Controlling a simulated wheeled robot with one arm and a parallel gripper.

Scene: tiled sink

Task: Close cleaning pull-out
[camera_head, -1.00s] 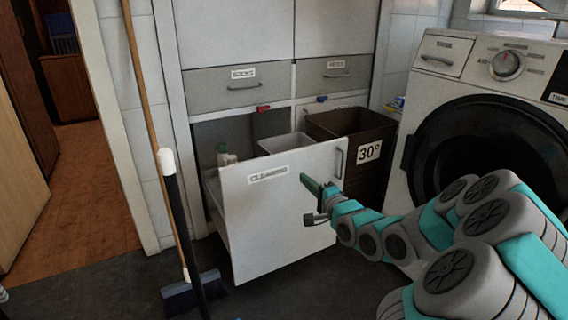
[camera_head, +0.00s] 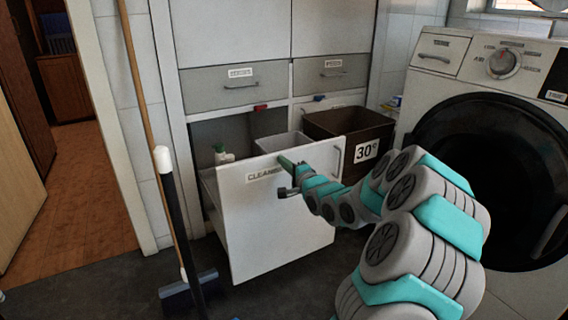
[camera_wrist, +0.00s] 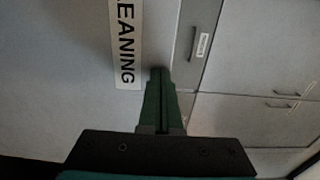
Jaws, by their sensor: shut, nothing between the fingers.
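The cleaning pull-out (camera_head: 270,225) stands open, its white front well out from the cabinet. Its "CLEANING" label (camera_head: 262,175) is partly hidden by my gripper in the head view and shows large in the wrist view (camera_wrist: 125,45). The pull-out's handle (camera_head: 338,158) is at the upper right of the front. My gripper (camera_head: 284,162) is shut and empty, with its green fingertips at the upper part of the front, right of the label. In the wrist view the fingertips (camera_wrist: 160,72) are at or very near the panel; I cannot tell if they touch.
A brown "30°" bin (camera_head: 350,135) stands right of the pull-out, beside the washing machine (camera_head: 480,90). A white bin (camera_head: 280,143) and a bottle (camera_head: 221,155) are behind the front. A broom (camera_head: 188,290) and a dark pole stand at left.

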